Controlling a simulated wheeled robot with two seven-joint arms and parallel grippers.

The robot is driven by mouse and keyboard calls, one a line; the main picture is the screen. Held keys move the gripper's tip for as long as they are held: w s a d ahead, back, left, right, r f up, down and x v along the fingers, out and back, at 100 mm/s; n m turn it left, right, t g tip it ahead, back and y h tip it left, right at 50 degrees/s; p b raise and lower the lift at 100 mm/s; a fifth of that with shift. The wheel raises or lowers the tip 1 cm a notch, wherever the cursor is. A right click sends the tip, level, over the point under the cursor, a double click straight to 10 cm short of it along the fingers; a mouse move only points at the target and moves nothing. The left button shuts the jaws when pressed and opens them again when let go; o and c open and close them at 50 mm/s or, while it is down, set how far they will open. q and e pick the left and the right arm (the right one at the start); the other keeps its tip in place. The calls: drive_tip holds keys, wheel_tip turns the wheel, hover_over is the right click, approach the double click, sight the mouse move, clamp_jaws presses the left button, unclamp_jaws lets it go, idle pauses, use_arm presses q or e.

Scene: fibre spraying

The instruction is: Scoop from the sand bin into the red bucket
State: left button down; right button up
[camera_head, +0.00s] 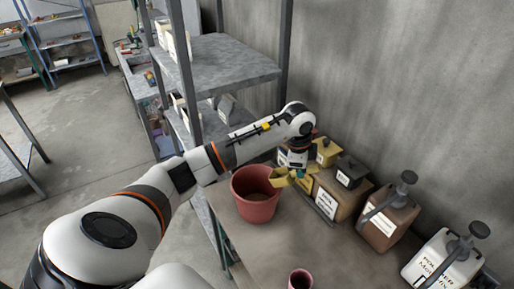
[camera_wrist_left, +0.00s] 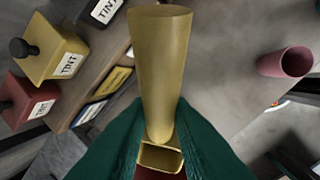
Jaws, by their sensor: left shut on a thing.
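The red bucket (camera_head: 256,206) stands upright on the table; a brownish surface shows inside it, and I cannot tell whether it is sand. My left gripper (camera_head: 291,171) is shut on a yellow scoop (camera_head: 281,180) at the bucket's right rim. I cannot tell whether they touch. In the left wrist view the scoop (camera_wrist_left: 160,65) stretches away from the green fingers of the gripper (camera_wrist_left: 158,150). Its load is not visible. Labelled bins stand on the right, including a brown bin (camera_head: 381,228); no label reads clearly as sand. My right gripper is not in view.
A white bin (camera_head: 437,261) stands front right. A small reddish cup (camera_head: 299,279) is near the front edge. A yellow tint box (camera_wrist_left: 58,52) and a red one (camera_wrist_left: 30,103) stand near the wall. A metal shelf (camera_head: 222,64) rises behind the bucket.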

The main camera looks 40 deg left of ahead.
use_arm(q)
drive_tip(key=w+d+f+g+y+b, duration=0.2)
drive_tip(key=d+f+y+b, duration=0.3)
drive_tip(key=d+f+b, duration=0.2)
drive_tip(key=shift+w+f+m+y, duration=0.2)
drive_tip(key=shift+f+m+y, duration=0.1)
drive_tip(key=shift+f, duration=0.55)
